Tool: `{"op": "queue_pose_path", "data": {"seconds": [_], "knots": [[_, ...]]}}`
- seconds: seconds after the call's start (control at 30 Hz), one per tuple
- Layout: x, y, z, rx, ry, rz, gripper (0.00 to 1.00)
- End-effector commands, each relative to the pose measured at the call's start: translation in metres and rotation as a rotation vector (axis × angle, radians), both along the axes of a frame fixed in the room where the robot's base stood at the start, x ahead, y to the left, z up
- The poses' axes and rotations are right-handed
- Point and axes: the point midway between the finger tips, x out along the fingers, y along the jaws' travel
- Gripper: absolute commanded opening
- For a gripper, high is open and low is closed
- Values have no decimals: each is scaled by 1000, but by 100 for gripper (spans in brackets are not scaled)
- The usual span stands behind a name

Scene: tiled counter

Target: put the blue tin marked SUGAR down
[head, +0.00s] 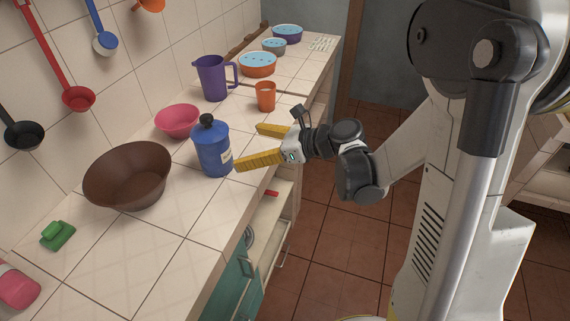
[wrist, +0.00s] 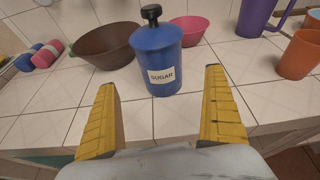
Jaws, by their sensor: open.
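The blue tin (head: 211,152) stands upright on the tiled counter (head: 172,240), near its front edge. It has a black knobbed lid, and its white label reads SUGAR in the wrist view (wrist: 158,60). My gripper (head: 246,147) is open, with its two yellow fingers spread and nothing between them. In the wrist view the tin stands beyond the fingertips (wrist: 160,78), between them from side to side and apart from both.
A brown bowl (head: 127,180) and a pink bowl (head: 177,122) stand near the tin. A purple jug (head: 211,78) and an orange cup (head: 265,96) stand farther back, before several lidded containers. A green object (head: 57,236) lies at front left. Bare tiles lie in front of the brown bowl.

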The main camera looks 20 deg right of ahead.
Motion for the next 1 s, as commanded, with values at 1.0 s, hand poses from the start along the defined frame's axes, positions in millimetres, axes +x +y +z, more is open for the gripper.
{"op": "queue_pose_path", "data": {"seconds": [1.0], "knots": [[-201, -93, 39, -1915, -919, 1454, 100]]}}
